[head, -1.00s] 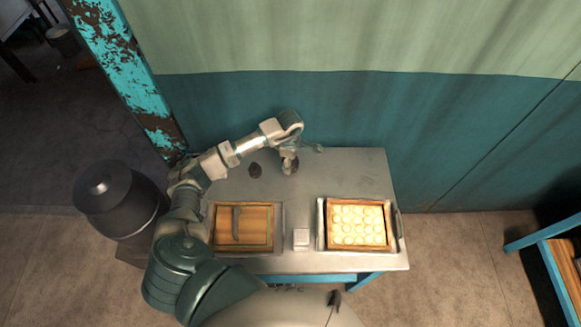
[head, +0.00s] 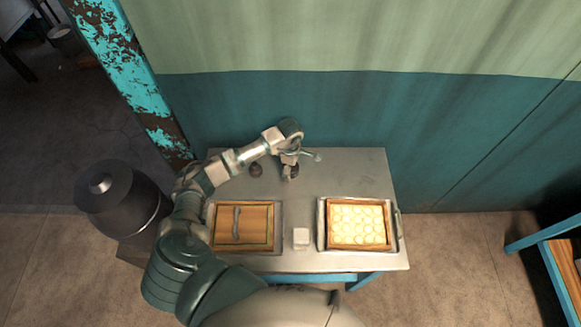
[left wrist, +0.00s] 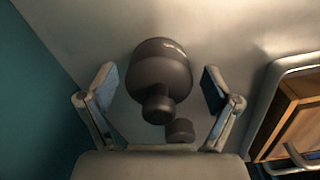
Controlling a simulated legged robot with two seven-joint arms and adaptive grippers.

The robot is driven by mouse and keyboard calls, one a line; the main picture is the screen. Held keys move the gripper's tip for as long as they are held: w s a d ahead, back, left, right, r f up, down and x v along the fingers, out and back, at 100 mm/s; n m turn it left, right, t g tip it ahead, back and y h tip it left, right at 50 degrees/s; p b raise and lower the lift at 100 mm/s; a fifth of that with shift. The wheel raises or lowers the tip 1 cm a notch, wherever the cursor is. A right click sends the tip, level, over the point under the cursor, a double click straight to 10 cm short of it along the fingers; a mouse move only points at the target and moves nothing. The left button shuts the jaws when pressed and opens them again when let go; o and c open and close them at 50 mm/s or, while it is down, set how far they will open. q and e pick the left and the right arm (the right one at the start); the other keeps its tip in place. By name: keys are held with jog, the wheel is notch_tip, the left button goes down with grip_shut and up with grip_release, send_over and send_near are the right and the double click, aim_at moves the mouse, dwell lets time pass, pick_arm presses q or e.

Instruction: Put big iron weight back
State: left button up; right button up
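A big dark iron weight (left wrist: 160,70) with a round knob stands on the metal table, seen from above in the left wrist view. My left gripper (left wrist: 160,88) is open around it, with a finger on each side and gaps between the fingers and the weight. A smaller dark weight (left wrist: 180,131) shows beside the knob. In the head view my left gripper (head: 290,170) points down near the back of the table and partly hides the big weight. The smaller weight (head: 256,170) stands to its left. My right gripper is not in view.
A wooden box with a handled lid (head: 258,228) sits on the table's front left. A small white block (head: 301,237) is in the middle. A metal tray (head: 321,232) holding a wooden frame of several pale rounds is at right. A teal wall (head: 300,110) rises behind.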

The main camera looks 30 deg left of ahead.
pick_arm(q)
jog(key=shift+r, duration=0.1)
notch_tip(320, 180, up, 12)
jog(key=shift+f, duration=0.1)
dwell(0.4)
dwell(0.4)
